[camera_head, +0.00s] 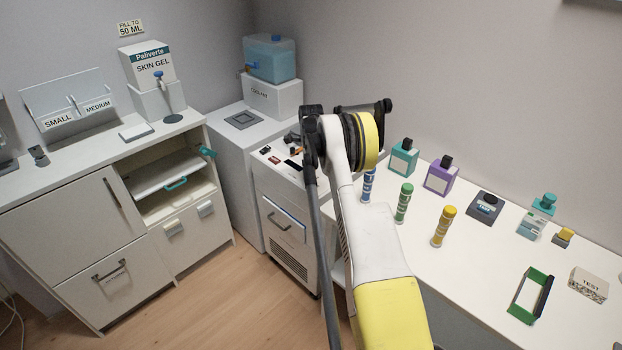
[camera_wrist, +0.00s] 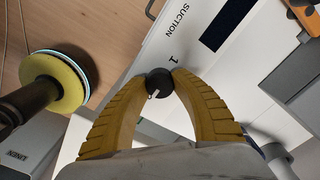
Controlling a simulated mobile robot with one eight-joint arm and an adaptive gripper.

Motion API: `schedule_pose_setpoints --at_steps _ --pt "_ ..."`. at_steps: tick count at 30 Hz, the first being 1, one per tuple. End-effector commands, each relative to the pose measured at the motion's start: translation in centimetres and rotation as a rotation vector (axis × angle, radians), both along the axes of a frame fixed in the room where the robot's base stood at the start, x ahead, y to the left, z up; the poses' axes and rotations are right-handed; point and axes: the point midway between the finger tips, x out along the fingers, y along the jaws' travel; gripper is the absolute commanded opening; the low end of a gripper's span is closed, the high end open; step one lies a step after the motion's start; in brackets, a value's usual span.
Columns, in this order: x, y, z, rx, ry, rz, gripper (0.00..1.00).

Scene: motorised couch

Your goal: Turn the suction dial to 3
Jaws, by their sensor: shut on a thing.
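The suction dial (camera_wrist: 159,82) is a small round black knob with a white pointer line, on a white panel in the wrist view. The pointer slants toward the lower left of that picture. The word SUCTION and a figure 1 are printed on the panel beside it; no figure 3 is readable. My gripper (camera_wrist: 159,84) has its two yellow ribbed fingers closed on the dial from both sides. In the head view my arm hides the dial and the gripper; the white unit's top (camera_head: 284,152) shows to the left of the arm.
A dark display strip (camera_wrist: 226,25) lies beside the SUCTION print. In the head view, a white table (camera_head: 470,270) with several coloured bottles and boxes stands right of my arm. A white cabinet (camera_head: 80,230) stands at the left, with open wooden floor in front.

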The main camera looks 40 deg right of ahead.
Motion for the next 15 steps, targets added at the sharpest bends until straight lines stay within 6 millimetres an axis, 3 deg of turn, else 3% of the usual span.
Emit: schedule_pose_setpoints --at_steps 1,2,3,4,15 --pt "-0.04 0.01 -0.05 0.001 0.001 -0.001 0.00" --pt "-0.04 0.01 -0.05 0.001 0.001 -0.001 0.39" --pt "-0.04 0.01 -0.05 0.001 0.001 0.000 0.51" --pt "-0.04 0.00 -0.05 0.001 0.001 0.000 0.55" --pt "-0.01 -0.01 0.58 0.000 0.000 0.000 0.55"
